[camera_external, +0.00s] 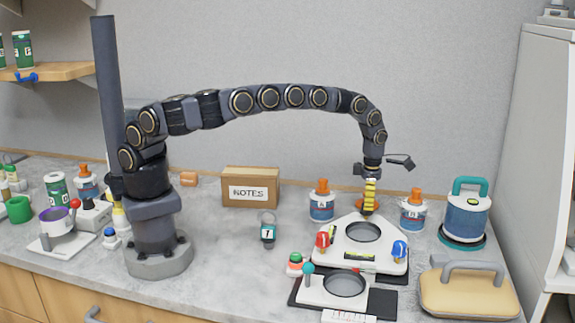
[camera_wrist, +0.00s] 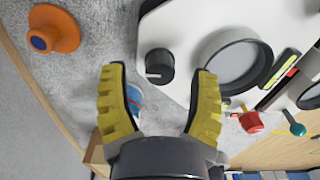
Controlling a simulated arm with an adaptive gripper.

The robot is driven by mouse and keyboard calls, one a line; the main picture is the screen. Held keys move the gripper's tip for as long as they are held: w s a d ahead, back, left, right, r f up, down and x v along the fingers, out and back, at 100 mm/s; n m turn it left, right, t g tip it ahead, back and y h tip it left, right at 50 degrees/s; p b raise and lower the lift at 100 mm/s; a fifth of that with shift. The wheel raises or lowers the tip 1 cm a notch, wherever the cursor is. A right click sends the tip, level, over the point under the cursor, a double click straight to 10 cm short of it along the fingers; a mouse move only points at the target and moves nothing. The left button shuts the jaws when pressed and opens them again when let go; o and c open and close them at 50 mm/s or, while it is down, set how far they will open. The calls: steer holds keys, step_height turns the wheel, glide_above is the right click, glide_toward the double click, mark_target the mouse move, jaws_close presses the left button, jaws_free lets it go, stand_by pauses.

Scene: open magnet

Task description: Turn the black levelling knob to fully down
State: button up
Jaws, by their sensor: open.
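The black levelling knob (camera_wrist: 158,66) sits on a corner of the white device in the wrist view, with a short white mark on it. The white device (camera_external: 340,258) has a round grey well (camera_external: 363,232), a red knob (camera_external: 322,240), a blue knob (camera_external: 400,250) and a yellow-green level vial (camera_external: 346,254). My gripper (camera_external: 370,208) points down over the back corner of the device. Its yellow fingers (camera_wrist: 161,69) are open and apart, with the black knob seen between and beyond the tips. In the external view my gripper hides the black knob.
Orange-capped bottles (camera_external: 321,203) (camera_external: 413,212) stand on both sides of my gripper. An orange round thing with a blue centre (camera_wrist: 54,29) lies near the device. A second white device (camera_external: 318,290) stands in front. A teal-handled container (camera_external: 465,215) is at right.

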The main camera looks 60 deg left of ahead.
steer(key=shift+f, duration=0.9)
jaws_close()
steer(key=shift+m, duration=0.3)
